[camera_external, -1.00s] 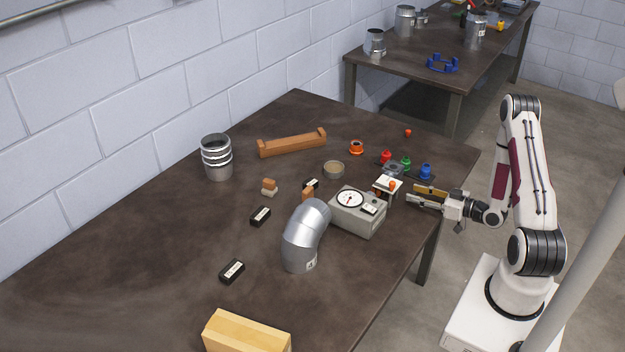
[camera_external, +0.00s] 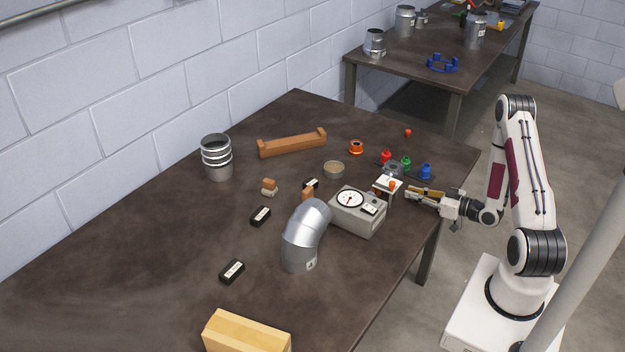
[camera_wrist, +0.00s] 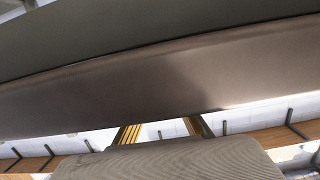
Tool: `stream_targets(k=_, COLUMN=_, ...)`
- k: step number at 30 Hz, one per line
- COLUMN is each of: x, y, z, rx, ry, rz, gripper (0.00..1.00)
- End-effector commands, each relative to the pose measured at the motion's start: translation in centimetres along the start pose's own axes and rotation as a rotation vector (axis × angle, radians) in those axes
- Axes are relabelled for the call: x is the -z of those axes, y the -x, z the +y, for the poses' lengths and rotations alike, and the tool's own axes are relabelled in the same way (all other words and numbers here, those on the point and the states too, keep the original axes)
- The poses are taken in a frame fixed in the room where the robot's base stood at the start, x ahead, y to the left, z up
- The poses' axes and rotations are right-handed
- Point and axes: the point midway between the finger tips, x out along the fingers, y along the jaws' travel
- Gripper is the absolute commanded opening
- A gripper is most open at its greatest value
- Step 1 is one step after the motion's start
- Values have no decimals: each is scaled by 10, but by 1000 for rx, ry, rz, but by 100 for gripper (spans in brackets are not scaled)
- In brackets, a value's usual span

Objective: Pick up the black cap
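My gripper (camera_external: 412,194) is at the right edge of the near table, just right of the grey gauge box, with its fingers pointing left toward the table. In the wrist view its two fingers (camera_wrist: 165,128) stand apart with nothing visible between them. I cannot make out a black cap for certain. Red (camera_external: 386,157), green (camera_external: 406,162) and blue (camera_external: 426,171) pieces stand beyond the gripper.
The grey gauge box (camera_external: 358,213) and a silver duct elbow (camera_external: 304,237) stand left of my gripper. The table's left side is bare.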

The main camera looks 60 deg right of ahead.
Motion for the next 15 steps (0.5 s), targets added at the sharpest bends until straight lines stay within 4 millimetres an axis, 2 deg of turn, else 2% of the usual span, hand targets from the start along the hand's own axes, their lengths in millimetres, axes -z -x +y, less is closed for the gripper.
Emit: stream_targets(k=15, x=5, y=1, z=0, rx=0, ry=1, rz=1, gripper=0)
